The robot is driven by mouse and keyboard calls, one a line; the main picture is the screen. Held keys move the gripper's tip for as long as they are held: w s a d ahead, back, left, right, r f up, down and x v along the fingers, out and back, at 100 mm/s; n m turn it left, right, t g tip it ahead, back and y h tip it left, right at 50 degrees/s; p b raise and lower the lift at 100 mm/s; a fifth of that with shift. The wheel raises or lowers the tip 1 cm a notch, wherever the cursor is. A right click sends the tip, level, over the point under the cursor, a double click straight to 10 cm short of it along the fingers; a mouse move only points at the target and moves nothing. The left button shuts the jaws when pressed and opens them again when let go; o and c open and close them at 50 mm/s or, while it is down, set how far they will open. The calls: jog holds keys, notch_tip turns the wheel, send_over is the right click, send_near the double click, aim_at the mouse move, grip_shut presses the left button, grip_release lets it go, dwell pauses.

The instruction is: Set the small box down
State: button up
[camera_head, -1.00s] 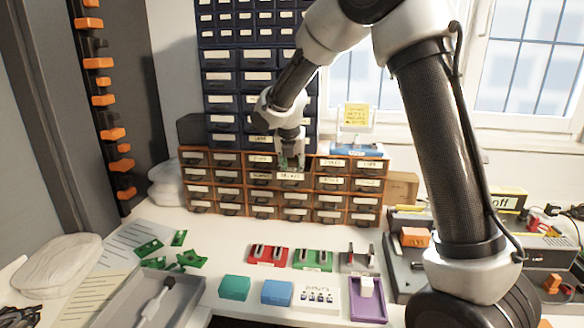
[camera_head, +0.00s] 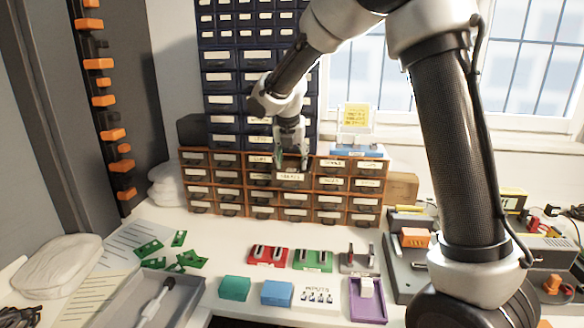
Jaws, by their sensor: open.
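My gripper (camera_head: 291,164) is open, fingers spread and pointing down, at the upper edge of the brown drawer cabinet (camera_head: 246,204). I see nothing held between its fingers. Several small boxes could be the one named, and I cannot tell which. A teal box (camera_head: 234,288) and a blue box (camera_head: 277,293) rest on the white table near its front edge, well below and apart from my gripper. A brown cardboard box (camera_head: 402,188) stands at the right end of the brown cabinet.
Red (camera_head: 268,256) and green (camera_head: 313,261) holders, a purple tray (camera_head: 367,300) and a grey tray (camera_head: 150,300) lie on the table. Green boards (camera_head: 187,260) lie at left. Dark drawers (camera_head: 230,78) rise behind my gripper. Bare table separates the holders from the cabinet.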

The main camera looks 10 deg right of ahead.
jog(key=v, duration=0.8)
jog(key=s+d+r+m, duration=0.4)
jog(key=s+d+m, duration=0.4)
jog(key=s, duration=0.1)
jog(key=s+d+f+m, duration=0.1)
jog(key=s+d+m, duration=0.2)
jog(key=s+m, duration=0.4)
jog(key=s+d+f+m+y, duration=0.1)
jog(key=s+d+f+m, duration=0.1)
jog(key=s+m, duration=0.6)
jog(key=s+d+f+m, duration=0.2)
jog(key=s+d+m, duration=0.2)
jog(key=s+m, duration=0.4)
jog(key=s, duration=0.2)
jog(key=shift+s+y, duration=0.3)
jog(key=shift+y, duration=0.1)
jog(key=shift+d, duration=0.1)
jog(key=shift+c, duration=0.5)
